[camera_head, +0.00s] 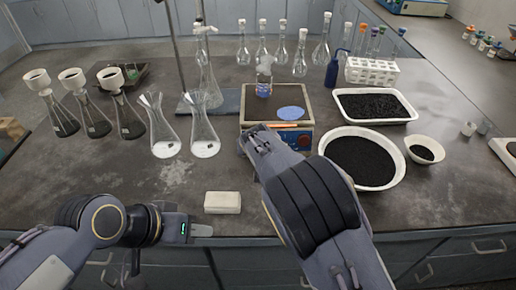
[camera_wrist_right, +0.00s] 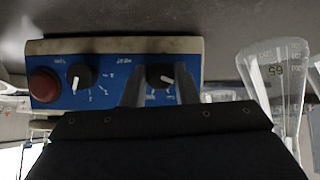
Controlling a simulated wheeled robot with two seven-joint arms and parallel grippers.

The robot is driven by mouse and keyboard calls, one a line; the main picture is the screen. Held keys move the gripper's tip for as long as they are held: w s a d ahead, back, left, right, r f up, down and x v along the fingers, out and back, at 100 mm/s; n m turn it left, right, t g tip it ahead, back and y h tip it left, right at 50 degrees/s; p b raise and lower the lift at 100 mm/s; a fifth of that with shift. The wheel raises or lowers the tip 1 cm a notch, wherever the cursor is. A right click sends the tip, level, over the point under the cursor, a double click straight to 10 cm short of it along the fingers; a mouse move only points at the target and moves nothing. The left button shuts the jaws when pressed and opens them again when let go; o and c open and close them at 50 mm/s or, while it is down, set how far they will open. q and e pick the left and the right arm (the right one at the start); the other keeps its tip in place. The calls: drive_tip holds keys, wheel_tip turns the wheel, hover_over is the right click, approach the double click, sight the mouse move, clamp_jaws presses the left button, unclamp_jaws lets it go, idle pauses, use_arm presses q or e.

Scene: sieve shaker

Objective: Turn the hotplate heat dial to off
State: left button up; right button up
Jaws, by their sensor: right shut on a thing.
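The hotplate (camera_head: 246,104) stands mid-bench with a beaker on its top. Its blue front panel (camera_wrist_right: 113,94) fills the upper part of the right wrist view, which looks upside down, with a red button (camera_wrist_right: 43,86) and two black dials with white pointer lines. One dial (camera_wrist_right: 80,77) is free, beside the red button. The other dial (camera_wrist_right: 158,72) is between the fingers of my right gripper (camera_wrist_right: 160,88), which is shut on it. My left gripper (camera_head: 202,230) is at the bench's front edge, seen side-on, away from the hotplate.
A white block (camera_head: 222,202) lies by my left gripper. Flasks (camera_head: 205,130) stand left of the hotplate. A bowl of black grains (camera_head: 362,162) and a black-filled tray (camera_head: 375,106) are on the right. A blue bottle (camera_head: 332,74) and tube rack (camera_head: 371,72) stand behind.

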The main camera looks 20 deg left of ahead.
drive_tip(key=shift+n+h, duration=0.3)
drive_tip(key=shift+n, duration=0.2)
idle(0.3)
drive_tip(key=o, duration=1)
drive_tip(key=a+b+v, duration=0.1)
drive_tip(key=v, duration=0.6)
drive_tip(key=shift+s+d+r, duration=0.2)
drive_tip(key=shift+s+d, duration=0.1)
drive_tip(key=shift+d, duration=0.15)
